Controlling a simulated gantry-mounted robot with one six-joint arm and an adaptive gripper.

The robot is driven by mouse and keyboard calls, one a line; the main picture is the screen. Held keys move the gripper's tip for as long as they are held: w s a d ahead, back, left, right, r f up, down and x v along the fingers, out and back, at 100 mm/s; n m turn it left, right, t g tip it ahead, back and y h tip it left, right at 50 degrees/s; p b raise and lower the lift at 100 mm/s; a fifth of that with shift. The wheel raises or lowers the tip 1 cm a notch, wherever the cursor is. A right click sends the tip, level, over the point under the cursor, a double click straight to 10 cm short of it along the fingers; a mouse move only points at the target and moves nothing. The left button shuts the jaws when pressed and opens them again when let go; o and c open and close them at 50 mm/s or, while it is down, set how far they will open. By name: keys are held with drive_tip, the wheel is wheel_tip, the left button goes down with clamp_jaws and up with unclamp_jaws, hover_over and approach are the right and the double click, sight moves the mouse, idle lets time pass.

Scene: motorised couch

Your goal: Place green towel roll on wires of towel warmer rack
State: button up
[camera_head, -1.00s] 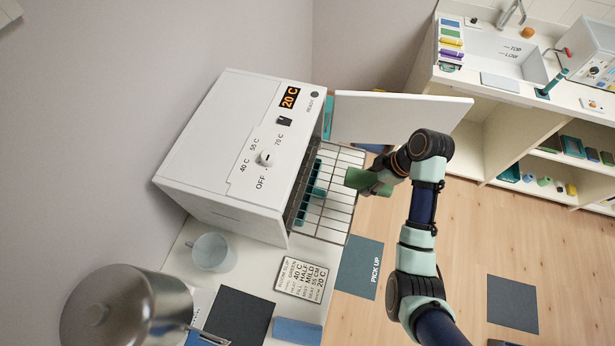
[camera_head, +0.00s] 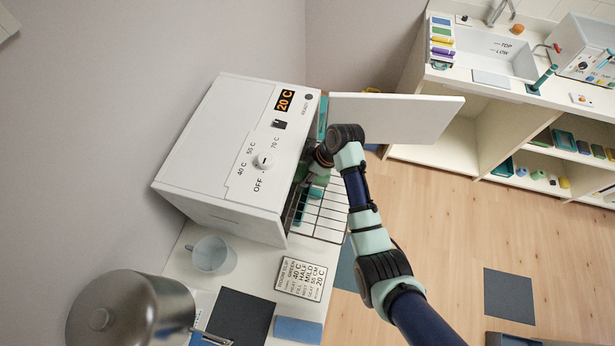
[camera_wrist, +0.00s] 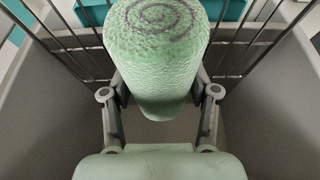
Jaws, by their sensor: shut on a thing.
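In the wrist view my gripper (camera_wrist: 160,105) is shut on the green towel roll (camera_wrist: 157,60), with its spiral end facing up in the picture. Metal wires of the rack (camera_wrist: 255,40) show on both sides of the roll; whether the roll touches them cannot be told. In the head view my gripper (camera_head: 316,165) is at the open front of the white towel warmer (camera_head: 215,165), above its wire rack (camera_head: 322,215). The green roll (camera_head: 320,180) is mostly hidden there by my wrist. Teal items (camera_head: 304,205) lie under the wires.
The warmer's open door (camera_head: 400,115) stands behind my wrist. A mug (camera_head: 211,254), a settings card (camera_head: 304,277) and a metal canister (camera_head: 130,310) are on the near counter. A sink (camera_head: 495,50) and shelves (camera_head: 560,155) are at the right. The front part of the rack is bare.

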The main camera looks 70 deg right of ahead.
wheel_tip(320, 180, down, 3)
drive_tip(key=shift+r, duration=0.1)
drive_tip(key=shift+w+f, duration=0.15)
drive_tip(key=shift+f, duration=0.5)
drive_tip(key=o, duration=1.2)
drive_tip(key=shift+r, duration=0.15)
drive_tip(key=p+v, duration=0.1)
drive_tip(key=v, duration=1.1)
drive_tip(key=shift+r, duration=0.1)
drive_tip(key=shift+w, duration=0.1)
